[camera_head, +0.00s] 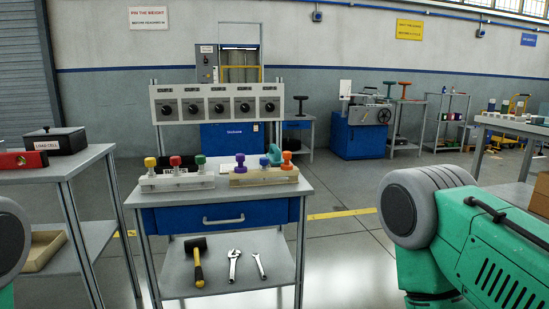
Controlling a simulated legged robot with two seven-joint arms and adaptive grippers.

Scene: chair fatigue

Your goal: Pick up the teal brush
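A teal object (274,154), likely the teal brush, stands at the back right of the bench top (220,192). It is behind the light wooden rack (263,177), between a purple knob (240,162) and an orange knob (287,160). Its lower part is hidden by the rack and knobs. Neither gripper is in view. Only part of my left arm shows at the left edge, and a green and grey part of my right arm shows at the lower right, both apart from the bench.
A white rack (176,182) with yellow, red and green knobs stands left on the bench. A dial panel (217,104) rises behind. A hammer (198,265) and wrenches (233,265) lie on the lower shelf. A side table holds a black load cell box (61,141).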

